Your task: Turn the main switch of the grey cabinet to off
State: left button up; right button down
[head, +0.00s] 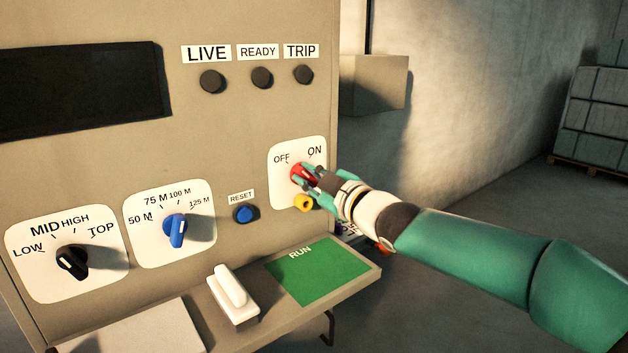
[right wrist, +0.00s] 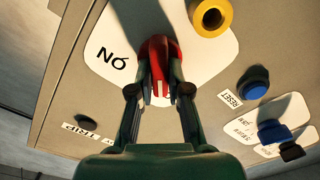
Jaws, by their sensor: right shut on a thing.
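The grey cabinet (head: 225,110) fills the left and middle of the head view. Its main switch is a red knob (head: 296,171) on a white plate marked OFF and ON. My right gripper (head: 309,178) comes in from the right and is shut on the red knob. In the right wrist view the knob (right wrist: 158,50) sits between the two fingers of the gripper (right wrist: 160,82). The ON label shows upside down there; OFF is hidden. The fingers cover part of the knob, and I cannot tell exactly which mark it points to. My left gripper is not in view.
A yellow part (head: 304,203) sits just below the red knob. A blue RESET button (head: 246,214), a blue selector (head: 175,230) and a black selector (head: 72,262) are to the left. A shelf with a green RUN area (head: 318,270) juts out below. Open floor lies right.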

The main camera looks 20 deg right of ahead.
jog(key=shift+f+n, duration=0.3)
jog(key=shift+d, duration=0.1)
jog(key=c, duration=1.1)
grip_release()
jog(key=shift+w, duration=0.1)
jog(key=shift+r, duration=0.15)
jog(key=v, duration=1.2)
